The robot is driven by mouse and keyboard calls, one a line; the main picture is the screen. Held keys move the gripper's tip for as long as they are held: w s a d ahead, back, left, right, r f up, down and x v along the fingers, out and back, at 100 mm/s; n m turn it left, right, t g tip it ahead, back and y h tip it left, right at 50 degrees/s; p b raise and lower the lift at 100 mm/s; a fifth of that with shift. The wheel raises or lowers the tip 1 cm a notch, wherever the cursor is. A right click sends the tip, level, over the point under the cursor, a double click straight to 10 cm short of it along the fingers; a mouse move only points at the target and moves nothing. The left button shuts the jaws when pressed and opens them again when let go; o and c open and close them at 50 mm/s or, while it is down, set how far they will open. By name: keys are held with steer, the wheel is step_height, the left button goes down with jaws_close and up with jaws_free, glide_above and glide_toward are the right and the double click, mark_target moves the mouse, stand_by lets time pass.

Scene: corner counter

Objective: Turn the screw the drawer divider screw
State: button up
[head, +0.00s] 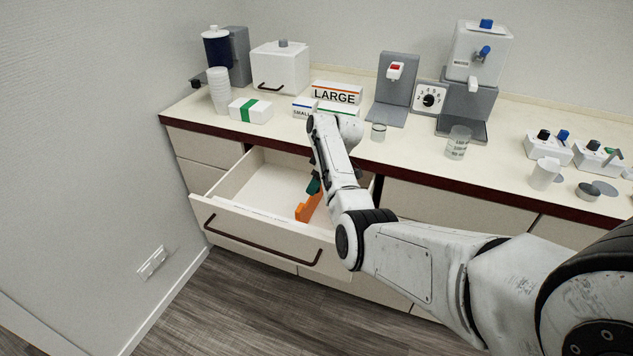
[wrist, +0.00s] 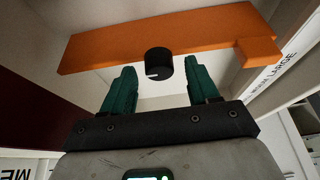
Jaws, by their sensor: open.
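The orange drawer divider (wrist: 190,35) spans the open drawer in the wrist view; in the head view part of the divider (head: 306,209) shows beside my arm. The divider screw (wrist: 158,63) is a round black knob with a pale mark, on the divider's face. My gripper (wrist: 156,85) has two green fingers, spread open. The knob lies ahead of the gap between the fingertips, and I see no finger touching it. In the head view my gripper (head: 314,186) reaches down into the drawer, mostly hidden by my arm, and the knob is hidden.
The drawer (head: 262,232) is pulled out, with a dark handle on its front. The counter (head: 410,150) above holds boxes, a stack of cups, dispensers and small devices. A wall (head: 90,150) stands close on the left. The drawer's left part is empty.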

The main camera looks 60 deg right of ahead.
steer(key=v, duration=1)
steer(key=shift+r, duration=0.25)
steer(key=shift+s, duration=0.15)
